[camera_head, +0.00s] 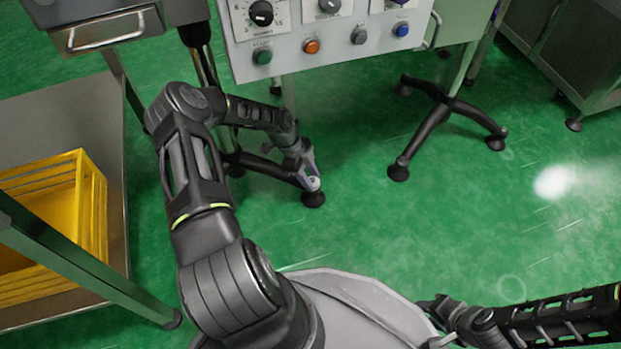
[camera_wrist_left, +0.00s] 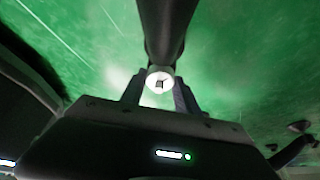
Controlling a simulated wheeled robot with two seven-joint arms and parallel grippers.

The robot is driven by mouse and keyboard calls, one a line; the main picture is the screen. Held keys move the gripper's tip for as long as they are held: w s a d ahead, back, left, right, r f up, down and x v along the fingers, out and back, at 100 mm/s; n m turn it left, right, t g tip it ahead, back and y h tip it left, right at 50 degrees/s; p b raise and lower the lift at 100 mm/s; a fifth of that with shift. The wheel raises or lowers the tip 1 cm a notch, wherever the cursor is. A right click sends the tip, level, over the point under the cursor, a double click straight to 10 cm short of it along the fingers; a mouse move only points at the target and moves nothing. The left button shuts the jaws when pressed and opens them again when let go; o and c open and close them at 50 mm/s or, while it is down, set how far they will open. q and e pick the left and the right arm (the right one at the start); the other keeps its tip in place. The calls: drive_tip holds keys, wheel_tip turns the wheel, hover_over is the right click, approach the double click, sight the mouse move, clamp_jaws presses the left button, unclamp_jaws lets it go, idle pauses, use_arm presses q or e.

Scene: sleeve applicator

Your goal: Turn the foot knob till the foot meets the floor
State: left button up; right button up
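The foot knob (camera_wrist_left: 160,80) shows in the left wrist view as a pale round piece with a dark mark, at the end of a dark machine leg (camera_wrist_left: 166,30). My left gripper (camera_wrist_left: 160,92) has one finger on each side of it; whether they press on it is unclear. In the head view my left gripper (camera_head: 309,172) reaches down to the end of the leg, right above the dark foot (camera_head: 313,199). Whether that foot touches the green floor (camera_head: 350,230) cannot be seen. My right gripper (camera_head: 440,308) is low at the right, away from the machine, its fingers unclear.
The machine's control panel (camera_head: 330,50) with dials and coloured buttons overhangs the leg. Another stand leg (camera_head: 430,125) with dark feet is to the right. A yellow crate (camera_head: 95,215) sits on a metal shelf at left.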

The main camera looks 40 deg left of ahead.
use_arm(q)
drive_tip(key=o, duration=0.5)
drive_tip(key=shift+c, duration=0.2)
drive_tip(key=p+v, duration=0.3)
drive_tip(key=v, duration=0.5)
drive_tip(key=shift+p, duration=0.3)
drive_tip(key=shift+f, duration=0.1)
